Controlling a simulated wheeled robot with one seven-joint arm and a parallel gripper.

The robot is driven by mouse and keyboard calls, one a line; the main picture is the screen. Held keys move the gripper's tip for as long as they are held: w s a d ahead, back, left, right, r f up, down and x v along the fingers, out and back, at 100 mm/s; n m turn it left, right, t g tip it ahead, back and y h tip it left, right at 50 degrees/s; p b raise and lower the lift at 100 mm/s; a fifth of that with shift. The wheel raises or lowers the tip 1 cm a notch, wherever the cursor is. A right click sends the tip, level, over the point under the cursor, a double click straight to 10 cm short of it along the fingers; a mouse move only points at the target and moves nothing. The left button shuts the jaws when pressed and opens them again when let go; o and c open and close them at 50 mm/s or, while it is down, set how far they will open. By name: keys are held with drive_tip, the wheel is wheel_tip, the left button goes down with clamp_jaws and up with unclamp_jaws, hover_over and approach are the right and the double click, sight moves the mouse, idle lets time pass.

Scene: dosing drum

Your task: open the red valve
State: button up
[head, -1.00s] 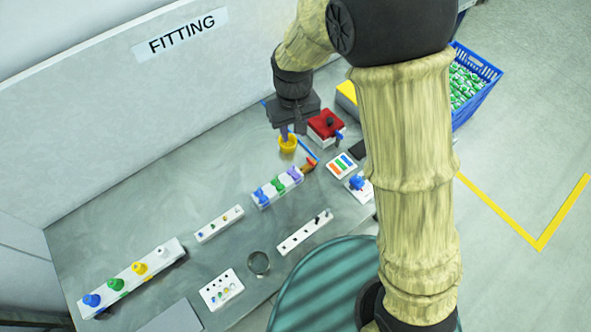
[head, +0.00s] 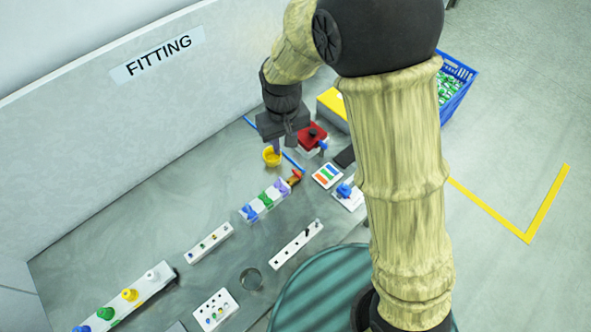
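A red piece with an orange part (head: 296,177) sits at the far end of the white block (head: 250,213) that carries blue, green and purple pieces; it looks like a small valve handle. A red-topped white box (head: 312,135) with a black knob and a blue side piece stands just right of my gripper; I cannot tell which of the two is the red valve. My gripper (head: 277,147) points down just above a yellow cup (head: 271,158), behind the red-orange piece. Its fingers are small and partly hidden; I cannot tell whether they are open or hold anything.
A yellow-topped box (head: 333,107) stands behind the red-topped box. A card with coloured stripes (head: 327,175) and a white block with a blue knob (head: 348,195) lie to the right. Several white racks occupy the bench front. My arm hides the bench's right side.

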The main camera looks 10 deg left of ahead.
drive_tip(key=s+d+r+m, duration=0.1)
drive_tip(key=s+d+m, duration=0.1)
drive_tip(key=d, duration=0.6)
drive_tip(key=s+d+r+m+t, duration=0.1)
drive_tip(key=s+d+r+m, duration=0.1)
drive_tip(key=d, duration=0.6)
drive_tip(key=s+d+r+m+t, duration=0.1)
drive_tip(key=s+d+m, duration=0.1)
drive_tip(key=d, duration=0.6)
drive_tip(key=shift+s+r, duration=0.4)
drive_tip(key=shift+s, duration=0.25)
